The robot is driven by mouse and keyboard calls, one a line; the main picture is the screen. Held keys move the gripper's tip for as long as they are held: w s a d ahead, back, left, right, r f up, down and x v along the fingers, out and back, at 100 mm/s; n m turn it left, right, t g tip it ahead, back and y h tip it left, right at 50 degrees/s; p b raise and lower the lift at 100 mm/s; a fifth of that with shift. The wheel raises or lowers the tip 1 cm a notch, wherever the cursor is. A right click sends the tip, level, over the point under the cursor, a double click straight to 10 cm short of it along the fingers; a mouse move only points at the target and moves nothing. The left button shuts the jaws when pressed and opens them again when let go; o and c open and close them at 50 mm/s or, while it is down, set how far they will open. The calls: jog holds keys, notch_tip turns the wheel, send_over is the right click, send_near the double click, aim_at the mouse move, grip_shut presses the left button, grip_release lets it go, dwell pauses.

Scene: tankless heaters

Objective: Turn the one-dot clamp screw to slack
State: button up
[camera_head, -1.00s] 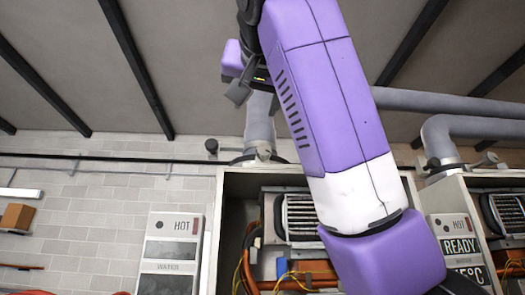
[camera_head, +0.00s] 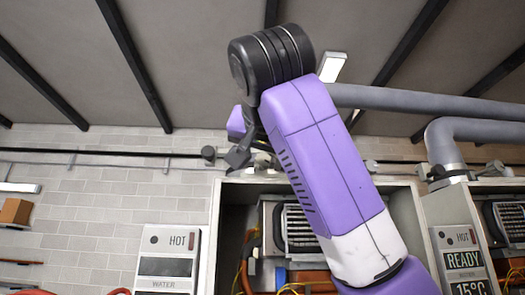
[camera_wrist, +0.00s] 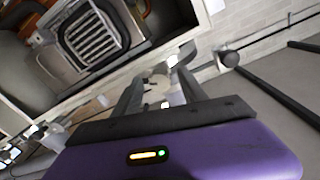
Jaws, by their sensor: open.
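My gripper (camera_head: 238,158) is open at the top edge of the middle open heater cabinet (camera_head: 216,225). In the wrist view its two dark fingers (camera_wrist: 160,84) stand apart, with a small pale fitting (camera_wrist: 160,80) showing between or beyond them. I cannot tell whether they touch it. In the head view, pale fittings (camera_head: 264,160) show just right of the gripper at the cabinet top, partly hidden by my arm. No dot mark is readable, so I cannot tell which part is the one-dot clamp screw.
A dark round knob (camera_head: 208,153) on the wall pipe is close left of the gripper. A grey pipe (camera_head: 440,145) enters the right cabinet. Its panel reads READY (camera_head: 463,258) and 15°C. A HOT WATER panel (camera_head: 167,265) stands left.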

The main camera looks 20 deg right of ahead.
jog(key=shift+w+d, duration=0.1)
jog(key=shift+w, duration=0.15)
grip_shut()
